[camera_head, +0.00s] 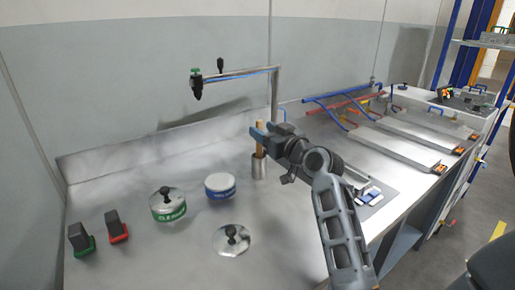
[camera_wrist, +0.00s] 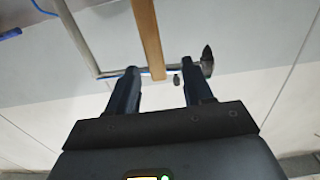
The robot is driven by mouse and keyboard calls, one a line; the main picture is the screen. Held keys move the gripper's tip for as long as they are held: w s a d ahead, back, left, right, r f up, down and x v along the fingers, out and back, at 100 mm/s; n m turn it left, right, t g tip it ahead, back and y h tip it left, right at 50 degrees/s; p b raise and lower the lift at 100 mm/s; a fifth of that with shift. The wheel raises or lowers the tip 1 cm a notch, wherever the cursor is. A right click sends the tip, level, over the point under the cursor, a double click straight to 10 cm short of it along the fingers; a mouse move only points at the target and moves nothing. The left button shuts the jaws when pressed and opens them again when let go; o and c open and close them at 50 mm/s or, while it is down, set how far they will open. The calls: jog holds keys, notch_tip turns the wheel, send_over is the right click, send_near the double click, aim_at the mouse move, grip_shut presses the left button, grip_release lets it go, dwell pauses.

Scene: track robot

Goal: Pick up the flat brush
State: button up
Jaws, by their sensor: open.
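The flat brush (camera_head: 260,151) shows as a light wooden handle standing upright in a small metal cup (camera_head: 259,169) on the grey worktop. Its bristles cannot be made out. My gripper (camera_head: 266,130) is open, with its blue-grey fingers at the height of the upper handle.
A green-labelled tin (camera_head: 168,207), a blue-and-white tin (camera_head: 220,187) and a loose knobbed lid (camera_head: 232,240) stand left of the cup. Two black-handled blocks (camera_head: 80,238) (camera_head: 116,228) sit at far left. A bent metal pipe (camera_head: 274,95) rises behind. Flat trays (camera_head: 395,147) lie to the right.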

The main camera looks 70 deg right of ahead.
aim_at(260, 128)
jog(key=p+x, duration=0.1)
jog(key=x, duration=0.4)
jog(key=shift+d+f, duration=0.1)
jog(key=shift+d, duration=0.1)
grip_shut()
dwell(0.3)
